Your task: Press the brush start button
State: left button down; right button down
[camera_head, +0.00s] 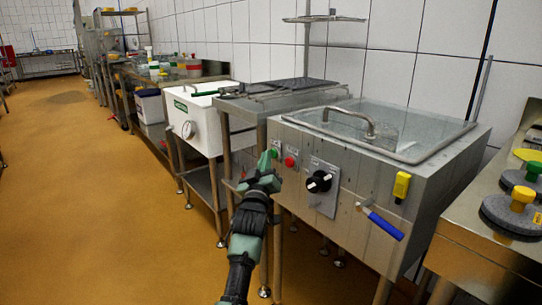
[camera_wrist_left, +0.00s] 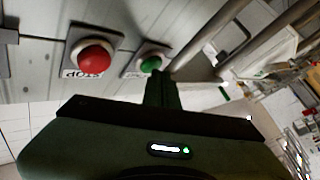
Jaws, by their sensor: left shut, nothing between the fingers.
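A steel wash tank (camera_head: 370,175) stands at the right. Its front panel carries a small green button (camera_head: 274,153) and, to the right of it, a red button (camera_head: 290,161). In the left wrist view the red button (camera_wrist_left: 95,57) has a STOP label, shown upside down, and the green button (camera_wrist_left: 150,64) is beside it. My left gripper (camera_head: 264,160) is shut and empty, its tip close to the green button. In the left wrist view its fingers (camera_wrist_left: 162,88) end just by that button; I cannot tell whether they touch. My right gripper is not in view.
A black knob (camera_head: 319,181), a yellow fitting (camera_head: 401,186) and a blue-handled lever (camera_head: 386,225) are on the tank front. A white vat with a gauge (camera_head: 188,130) stands to the left. A steel table with lidded moulds (camera_head: 513,214) is at the right. The floor at left is clear.

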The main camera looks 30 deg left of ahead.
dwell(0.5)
pick_arm(q)
jog(key=shift+s+a+p, duration=0.25)
jog(key=shift+s+p, duration=0.5)
jog(key=shift+p, duration=0.05)
jog(key=s+p, duration=0.1)
jog(key=s+a+p, duration=0.1)
jog(key=s, duration=0.1)
jog(key=s+a+p, duration=0.1)
jog(key=shift+s, duration=0.3)
